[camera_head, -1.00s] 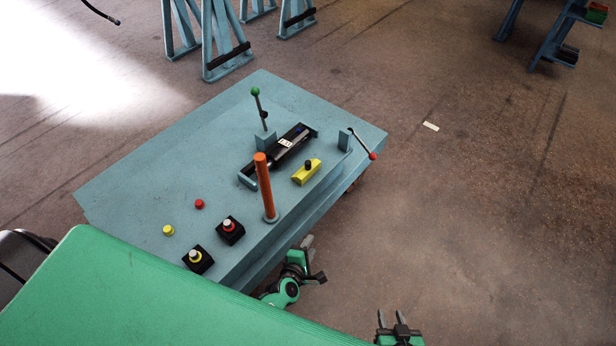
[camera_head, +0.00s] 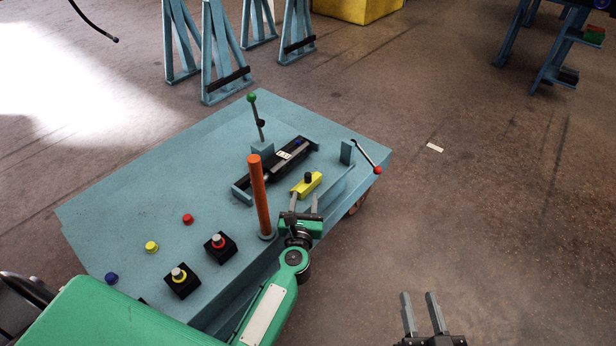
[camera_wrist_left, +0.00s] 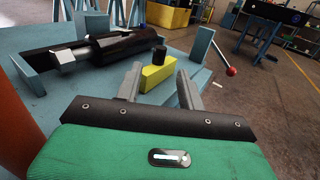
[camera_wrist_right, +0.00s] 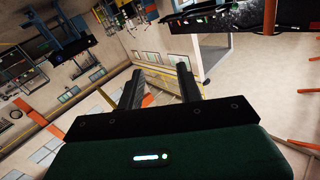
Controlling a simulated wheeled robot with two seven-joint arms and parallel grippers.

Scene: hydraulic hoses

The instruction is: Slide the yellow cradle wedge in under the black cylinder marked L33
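The yellow cradle wedge (camera_head: 306,187) with a black knob lies on the blue bench, in front of the black cylinder (camera_head: 285,162). The cylinder lies slanted between low blue brackets and carries a white label, too small to read. In the left wrist view the wedge (camera_wrist_left: 155,77) stands just beyond my fingertips and the cylinder (camera_wrist_left: 118,48) lies behind it to the left. My left gripper (camera_head: 304,204) is open and empty, its fingers pointing at the wedge's near side. My right gripper (camera_head: 420,302) is open and empty, off the bench over the floor.
An orange post (camera_head: 260,195) stands close to the left of my left gripper. A green-knobbed lever (camera_head: 257,115) and a red-knobbed lever (camera_head: 366,156) flank the cylinder. Black button boxes (camera_head: 220,246) and loose coloured caps (camera_head: 188,218) sit on the bench's left part (camera_head: 130,210).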

